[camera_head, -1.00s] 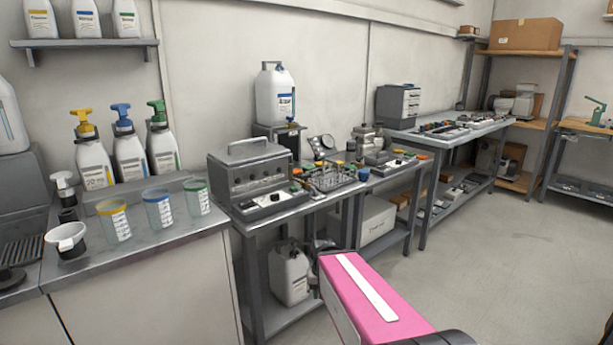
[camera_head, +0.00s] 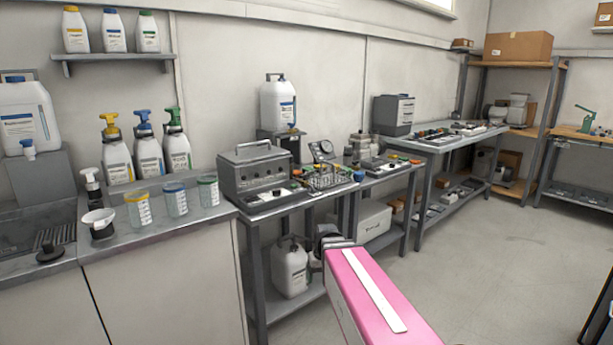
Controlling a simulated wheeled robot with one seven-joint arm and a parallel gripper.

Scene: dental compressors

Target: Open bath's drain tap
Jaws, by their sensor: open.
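A grey box-shaped unit with a carrying handle on top and knobs on its front (camera_head: 256,172) stands on the metal bench; it looks like the bath, but I cannot be sure. I cannot make out a drain tap on it. My gripper (camera_head: 326,238) is at the far end of my pink arm link, low in front of the bench, to the right of and below the grey unit. It is small and dark here, partly hidden by the arm, open, and apart from the unit.
A white jug (camera_head: 290,267) stands on the bench's lower shelf, near my gripper. Left, a counter (camera_head: 160,242) holds pump bottles, measuring cups and a white canister with a blue tap (camera_head: 28,149). A white canister (camera_head: 278,103) stands behind the bench.

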